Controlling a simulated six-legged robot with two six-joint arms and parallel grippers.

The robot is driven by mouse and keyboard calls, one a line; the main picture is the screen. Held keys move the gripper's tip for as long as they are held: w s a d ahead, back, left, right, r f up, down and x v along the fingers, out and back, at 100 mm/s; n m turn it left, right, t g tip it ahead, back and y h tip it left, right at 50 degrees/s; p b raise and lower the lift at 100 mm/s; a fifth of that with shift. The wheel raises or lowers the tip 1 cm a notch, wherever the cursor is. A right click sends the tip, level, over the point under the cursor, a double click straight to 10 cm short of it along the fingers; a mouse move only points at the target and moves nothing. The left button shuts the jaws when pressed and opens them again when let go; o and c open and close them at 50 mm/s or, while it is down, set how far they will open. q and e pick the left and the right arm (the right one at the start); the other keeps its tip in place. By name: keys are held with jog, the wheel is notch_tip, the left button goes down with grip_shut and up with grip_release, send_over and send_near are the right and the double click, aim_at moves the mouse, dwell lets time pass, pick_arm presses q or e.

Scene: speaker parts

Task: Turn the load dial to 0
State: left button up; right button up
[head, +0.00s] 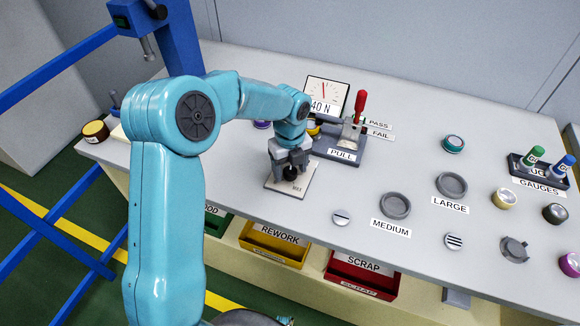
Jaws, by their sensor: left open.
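My left gripper (290,167) points down over a black knob (291,174) on a small pale plate (299,188) near the table's front edge. I take this knob for the load dial. The gripper is open, with its jaws at the knob; I cannot tell if they touch it. The gripper hides most of the knob and the plate's markings, so its setting cannot be read. Behind, a white meter (327,93) with a red needle shows "40 N"; my arm covers its left edge. My right gripper is out of view.
A pull fixture (341,147) with a red-handled lever (360,104) stands just right of the gripper. Grey MEDIUM (396,205) and LARGE (452,185) rings lie further right. Rework (275,245) and scrap (361,274) bins sit below the front edge. Blue rails stand left.

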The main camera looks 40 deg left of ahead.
pick_arm(q)
jog(key=c, duration=1.1)
jog(key=shift+o, duration=0.2)
jog(key=shift+n, duration=0.3)
